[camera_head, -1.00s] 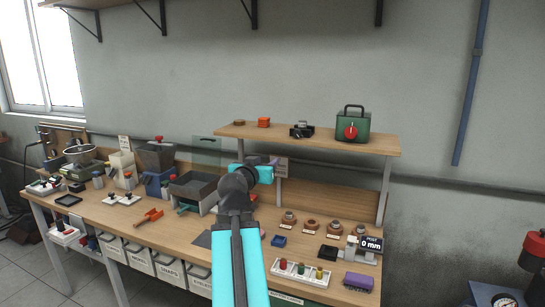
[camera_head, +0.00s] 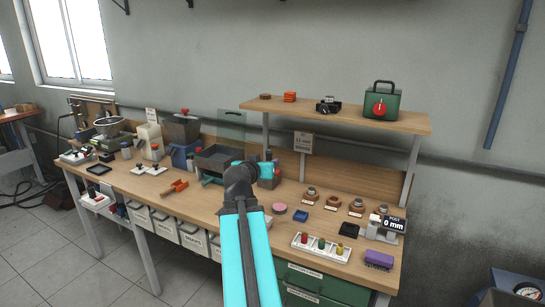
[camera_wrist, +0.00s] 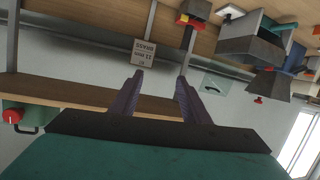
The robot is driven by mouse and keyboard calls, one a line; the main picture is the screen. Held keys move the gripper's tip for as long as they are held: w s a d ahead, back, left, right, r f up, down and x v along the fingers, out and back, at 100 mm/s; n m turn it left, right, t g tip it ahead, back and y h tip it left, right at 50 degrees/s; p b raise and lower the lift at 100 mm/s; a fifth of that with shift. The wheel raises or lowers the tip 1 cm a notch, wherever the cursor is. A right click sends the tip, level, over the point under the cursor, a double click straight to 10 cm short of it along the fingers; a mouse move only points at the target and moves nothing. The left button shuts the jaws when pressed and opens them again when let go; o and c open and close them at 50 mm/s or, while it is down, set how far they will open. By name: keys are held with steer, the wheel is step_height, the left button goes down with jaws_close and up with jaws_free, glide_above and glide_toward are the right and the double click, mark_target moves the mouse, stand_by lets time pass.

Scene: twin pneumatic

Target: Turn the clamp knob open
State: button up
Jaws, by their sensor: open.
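I cannot tell for sure which part is the clamp knob. A small post with a red and yellow part (camera_wrist: 195,14) stands on the bench in the wrist view; in the head view a grey block with a red top (camera_head: 270,181) is partly behind my arm. A display unit reading 0 mm (camera_head: 393,224) stands at the bench's right end with a small metal fixture beside it. My gripper (camera_wrist: 158,88) is open and empty, its purple fingers apart in the air before the bench's back board. In the head view the arm hides the fingers.
The workbench (camera_head: 215,222) carries a hopper with a red knob (camera_head: 182,127), a dark tray (camera_head: 217,158), brown fittings and a strip of coloured knobs (camera_head: 321,246). An upper shelf (camera_head: 345,118) holds a green box with a red dial (camera_head: 382,101). A brass sign (camera_head: 303,141) hangs below it.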

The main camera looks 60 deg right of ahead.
steer(key=shift+n+y, duration=0.3)
steer(key=shift+y, duration=0.1)
steer(key=shift+w+a+f, duration=0.25)
steer(key=shift+w+f, duration=0.15)
steer(key=shift+f, duration=0.2)
steer(key=shift+w+a+f, duration=0.2)
steer(key=shift+w+f, duration=0.15)
steer(key=shift+f, duration=0.25)
steer(key=shift+w+a+f, duration=0.25)
steer(key=shift+w+f, duration=0.15)
steer(key=shift+f, duration=0.2)
steer(key=m+g+h+b, duration=0.2)
steer(key=m+h, duration=0.2)
glide_toward(324, 108)
steer(key=a, duration=0.5)
steer(key=shift+f, duration=0.1)
steer(key=shift+w+d+p, duration=0.15)
steer(key=shift+d+p, duration=0.4)
steer(key=shift+d, duration=1.75)
steer(key=shift+w+d+p, duration=0.15)
steer(key=shift+d+p, duration=0.4)
steer(key=shift+d, duration=1.7)
steer(key=shift+w+d+p, duration=0.15)
steer(key=shift+d+p, duration=0.4)
steer(key=shift+d, duration=1.75)
